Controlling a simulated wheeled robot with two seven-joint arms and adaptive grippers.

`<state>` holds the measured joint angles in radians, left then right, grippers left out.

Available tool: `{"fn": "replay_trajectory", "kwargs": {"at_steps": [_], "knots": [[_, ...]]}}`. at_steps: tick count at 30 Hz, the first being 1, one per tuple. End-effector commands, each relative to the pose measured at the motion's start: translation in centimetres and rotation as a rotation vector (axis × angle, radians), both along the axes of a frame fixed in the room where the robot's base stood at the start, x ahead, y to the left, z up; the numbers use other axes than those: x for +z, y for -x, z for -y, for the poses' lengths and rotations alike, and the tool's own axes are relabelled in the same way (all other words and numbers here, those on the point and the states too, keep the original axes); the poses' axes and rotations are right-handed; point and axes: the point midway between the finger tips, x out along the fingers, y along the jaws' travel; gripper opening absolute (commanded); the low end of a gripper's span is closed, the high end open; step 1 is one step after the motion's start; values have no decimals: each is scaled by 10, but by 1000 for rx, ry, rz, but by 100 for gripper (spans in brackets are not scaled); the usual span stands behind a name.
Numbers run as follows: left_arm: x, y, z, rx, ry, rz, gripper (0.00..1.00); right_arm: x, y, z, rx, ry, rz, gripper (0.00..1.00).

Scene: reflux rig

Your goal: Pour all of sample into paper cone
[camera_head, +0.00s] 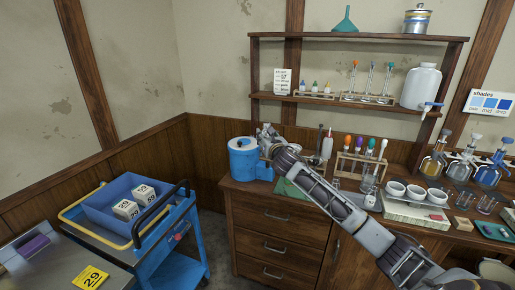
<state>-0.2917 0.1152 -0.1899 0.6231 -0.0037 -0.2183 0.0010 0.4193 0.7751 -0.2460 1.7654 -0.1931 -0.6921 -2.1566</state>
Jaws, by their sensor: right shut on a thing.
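My right arm reaches in from the lower right across the wooden counter (232,186). My right gripper (264,134) is at the counter's left end, beside a blue tub with a white top (243,160). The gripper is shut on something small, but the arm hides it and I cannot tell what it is. I cannot make out the sample or a paper cone for certain. My left gripper is not in view.
A rack with colored-top droppers (361,157), white cups (416,191) and several flasks (462,162) stand right of the arm. A shelf above holds a teal funnel (345,21) and a white jug (421,86). A blue cart (165,238) stands left.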

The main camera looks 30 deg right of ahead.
Motion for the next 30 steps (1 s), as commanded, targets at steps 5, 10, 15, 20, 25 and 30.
{"fn": "replay_trajectory", "kwargs": {"at_steps": [5, 10, 15, 20, 25, 30], "knots": [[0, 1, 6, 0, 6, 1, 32, 9, -2, 11, -16, 24, -2, 15], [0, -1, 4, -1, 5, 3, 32, 9, -2, 11, -16, 25, -2, 15], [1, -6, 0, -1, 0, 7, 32, 9, -2, 11, -16, 25, -2, 15], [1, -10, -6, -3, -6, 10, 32, 9, -2, 11, -16, 24, -2, 15], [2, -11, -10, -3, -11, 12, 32, 9, -2, 11, -16, 24, -2, 15], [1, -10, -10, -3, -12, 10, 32, 9, -2, 11, -16, 24, -2, 15]]}}
